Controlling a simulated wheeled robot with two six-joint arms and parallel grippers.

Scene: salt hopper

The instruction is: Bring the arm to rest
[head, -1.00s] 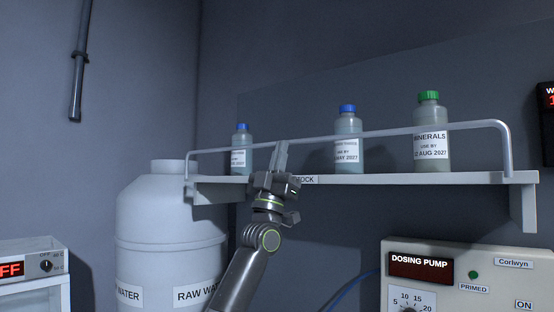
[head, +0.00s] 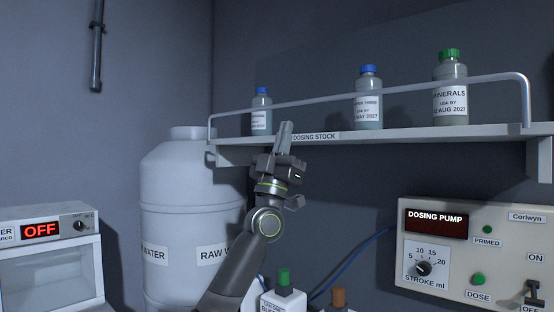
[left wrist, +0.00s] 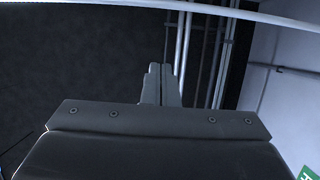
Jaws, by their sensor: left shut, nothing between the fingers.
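My left gripper (head: 285,137) is in the middle of the head view, raised with its fingers pointing up. The fingers are shut with nothing between them, just in front of the front edge of the shelf marked DOSING STOCK (head: 400,137). In the left wrist view the closed fingers (left wrist: 161,84) stand against a dark wall. The light rail (left wrist: 200,10) crosses the top of that view. My right gripper is in neither view.
Blue-capped bottles (head: 261,115) (head: 368,103) and a green-capped MINERALS bottle (head: 450,92) stand behind the rail. A raw water tank (head: 190,215) is left of my arm. The dosing pump (head: 475,255) is at right. Smaller capped containers (head: 284,300) are below.

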